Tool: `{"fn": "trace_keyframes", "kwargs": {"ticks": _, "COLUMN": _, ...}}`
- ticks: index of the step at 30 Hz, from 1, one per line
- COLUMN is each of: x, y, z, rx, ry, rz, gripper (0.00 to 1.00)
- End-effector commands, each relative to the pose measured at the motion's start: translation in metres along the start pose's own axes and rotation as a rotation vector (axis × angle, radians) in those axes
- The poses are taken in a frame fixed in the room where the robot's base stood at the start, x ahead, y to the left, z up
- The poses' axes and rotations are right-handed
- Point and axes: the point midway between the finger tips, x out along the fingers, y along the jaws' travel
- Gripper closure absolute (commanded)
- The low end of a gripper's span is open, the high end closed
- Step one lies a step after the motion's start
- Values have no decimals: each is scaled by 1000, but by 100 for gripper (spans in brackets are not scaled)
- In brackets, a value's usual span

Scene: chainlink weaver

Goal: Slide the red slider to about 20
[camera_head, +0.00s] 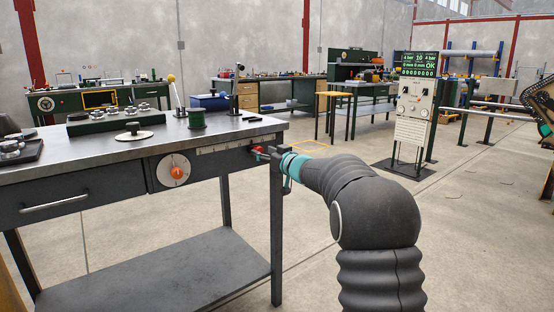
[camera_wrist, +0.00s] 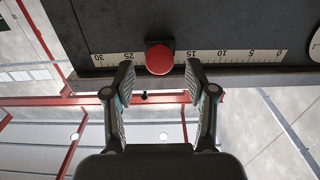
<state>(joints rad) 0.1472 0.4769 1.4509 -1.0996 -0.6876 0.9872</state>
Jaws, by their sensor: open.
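The red slider (camera_wrist: 159,58) shows as a round red knob on a dark panel, on a pale scale strip (camera_wrist: 235,56) marked from 0 to 30. It sits about midway between the 25 and 15 marks and hides the 20 mark. In the head view the red slider (camera_head: 257,153) is near the right end of the workbench front. My gripper (camera_wrist: 160,75) is open, with one fingertip on each side of the knob in the picture. I cannot tell whether either touches it. In the head view my gripper (camera_head: 276,156) is at the slider, partly hidden by its own body.
The workbench (camera_head: 60,169) carries a green spool (camera_head: 196,119), a levered fixture and metal parts. A drawer handle (camera_head: 54,203) sticks out at left. The floor to the right is mostly free.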

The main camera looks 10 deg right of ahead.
Motion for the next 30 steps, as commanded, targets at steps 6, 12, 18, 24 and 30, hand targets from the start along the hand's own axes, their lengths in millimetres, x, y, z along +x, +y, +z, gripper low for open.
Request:
{"fn": "trace_keyframes", "kwargs": {"ticks": 6, "x": -46, "y": 1, "z": -1, "rx": 1, "ry": 1, "rz": 3, "gripper": 44}}
{"fn": "trace_keyframes", "kwargs": {"ticks": 12, "x": -74, "y": 0, "z": 0, "rx": 0, "ry": 1, "rz": 1, "gripper": 44}}
{"fn": "trace_keyframes", "kwargs": {"ticks": 18, "x": -85, "y": 0, "z": 0, "rx": 0, "ry": 1, "rz": 0, "gripper": 44}}
{"fn": "trace_keyframes", "kwargs": {"ticks": 24, "x": -85, "y": 0, "z": 0, "rx": 0, "ry": 1, "rz": -1, "gripper": 44}}
{"fn": "trace_keyframes", "kwargs": {"ticks": 30, "x": -85, "y": 2, "z": 2, "rx": -37, "ry": -7, "rz": 10, "gripper": 44}}
